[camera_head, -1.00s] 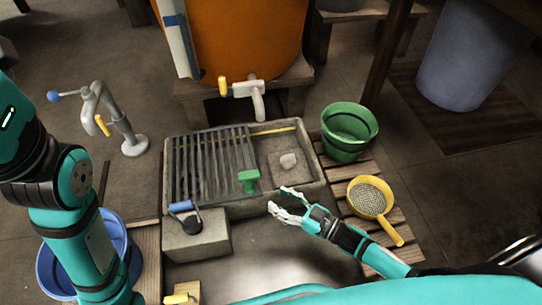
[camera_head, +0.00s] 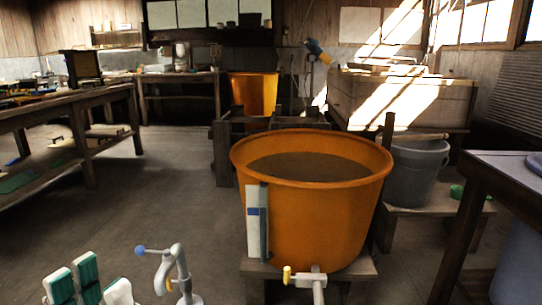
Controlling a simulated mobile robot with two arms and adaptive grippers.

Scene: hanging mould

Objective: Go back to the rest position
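My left gripper (camera_head: 90,284) shows at the bottom left edge of the head view. Its teal and white fingers point up and stand apart, with nothing seen between them. It looks open and empty. Its palm and the rest of the arm are cut off by the frame's lower edge. My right gripper and arm are out of view.
A large orange tub (camera_head: 312,215) of dark liquid stands ahead on a wooden stand. A grey tap with a blue knob (camera_head: 172,270) rises right of my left gripper. A grey bucket (camera_head: 416,172) and a dark table (camera_head: 505,170) are at right. Open floor lies left.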

